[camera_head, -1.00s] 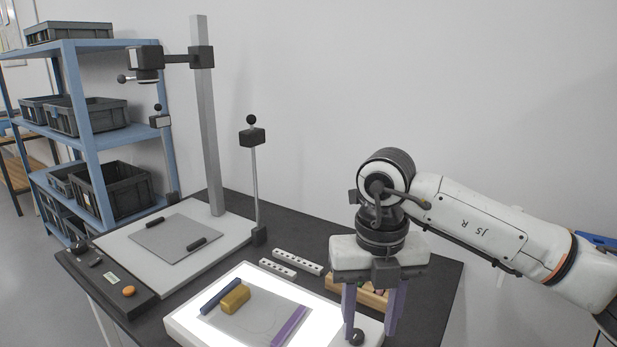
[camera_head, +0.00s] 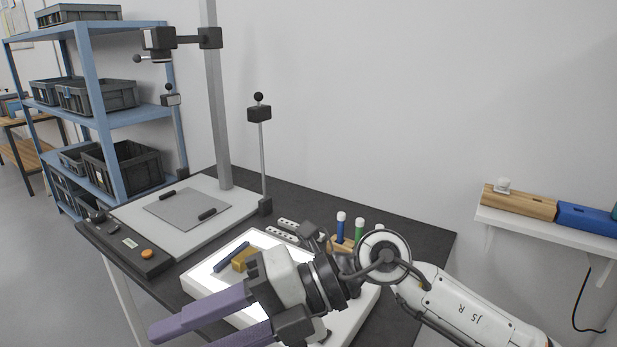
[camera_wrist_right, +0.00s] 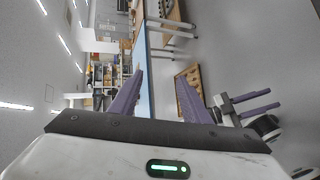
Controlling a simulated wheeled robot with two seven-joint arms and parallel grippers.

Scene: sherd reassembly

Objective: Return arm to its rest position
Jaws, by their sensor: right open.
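My right gripper (camera_head: 212,327) is at the lower middle of the head view, with its long purple fingers pointing left. The fingers are spread apart with nothing between them. In the right wrist view the right gripper (camera_wrist_right: 157,95) also shows open and empty, facing the room. My right arm comes in from the lower right and crosses in front of the table and the light panel (camera_head: 196,279). The gripper and forearm hide much of the panel. My left gripper is not in the head view; a purple-fingered gripper at the right of the wrist view may be it.
A copy stand (camera_head: 217,120) rises behind. Blue shelves (camera_head: 92,120) with grey crates stand left. A wall shelf (camera_head: 545,226) is at right.

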